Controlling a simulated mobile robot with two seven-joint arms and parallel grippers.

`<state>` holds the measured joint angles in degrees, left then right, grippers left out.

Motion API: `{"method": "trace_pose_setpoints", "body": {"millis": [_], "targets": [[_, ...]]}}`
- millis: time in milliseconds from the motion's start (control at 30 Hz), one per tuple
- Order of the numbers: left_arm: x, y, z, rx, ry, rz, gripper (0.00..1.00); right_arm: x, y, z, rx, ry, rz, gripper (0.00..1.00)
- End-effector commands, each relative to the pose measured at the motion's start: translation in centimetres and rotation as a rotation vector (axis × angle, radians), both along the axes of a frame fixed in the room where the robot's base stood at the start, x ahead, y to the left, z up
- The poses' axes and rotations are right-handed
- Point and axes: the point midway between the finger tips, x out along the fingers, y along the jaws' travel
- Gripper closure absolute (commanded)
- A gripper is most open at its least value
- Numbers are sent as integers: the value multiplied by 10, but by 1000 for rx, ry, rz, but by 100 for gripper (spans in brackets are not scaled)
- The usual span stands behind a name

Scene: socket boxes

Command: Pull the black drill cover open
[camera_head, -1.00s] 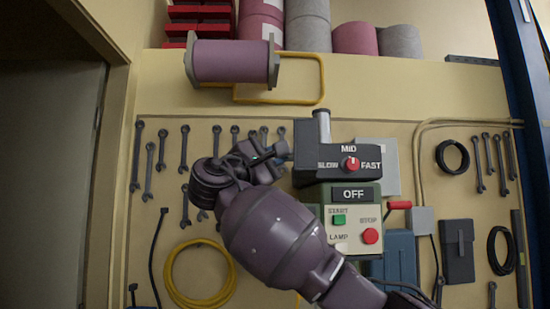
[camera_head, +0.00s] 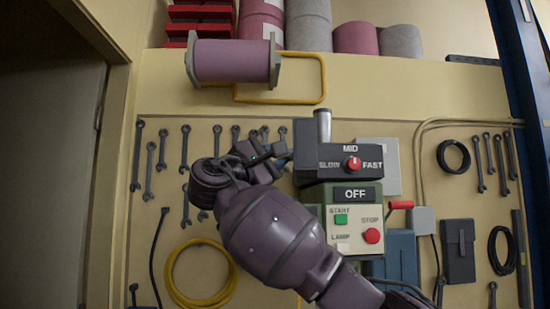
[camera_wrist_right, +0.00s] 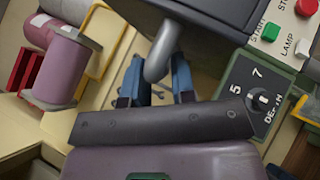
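The black drill cover (camera_head: 338,167) sits on top of the green-and-cream drill body and carries the SLOW/MID/FAST knob (camera_head: 353,163). It looks shut. In the right wrist view the cover (camera_wrist_right: 225,12) is at the top, with a curved grey handle (camera_wrist_right: 160,52) coming off it. My right gripper (camera_head: 286,160) is at the cover's left side. In the wrist view its two blue fingers (camera_wrist_right: 156,82) are spread, one on each side of the handle's end. I see no clear contact with it. My left gripper is not in view.
The drill's START/STOP panel (camera_head: 355,228) is below the cover, beside my right arm. A pegboard wall (camera_head: 290,118) with wrenches and a yellow cable coil (camera_head: 170,275) is behind. A pink spool (camera_head: 232,62) and yellow frame (camera_head: 322,80) are above. A depth dial (camera_wrist_right: 262,98) shows in the wrist view.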

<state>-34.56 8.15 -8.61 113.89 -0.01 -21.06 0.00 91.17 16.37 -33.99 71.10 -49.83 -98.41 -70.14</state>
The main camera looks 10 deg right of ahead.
Motion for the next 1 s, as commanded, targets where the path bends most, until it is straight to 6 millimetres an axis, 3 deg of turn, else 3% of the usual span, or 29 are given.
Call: {"method": "trace_pose_setpoints", "body": {"millis": [167,633,1000], "targets": [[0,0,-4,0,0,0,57,-6,9,-5,0,-1,2,76],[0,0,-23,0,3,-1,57,-50,67,-36,-1,1,3,76],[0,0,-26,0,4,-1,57,-61,79,-42,0,1,1,76]]}}
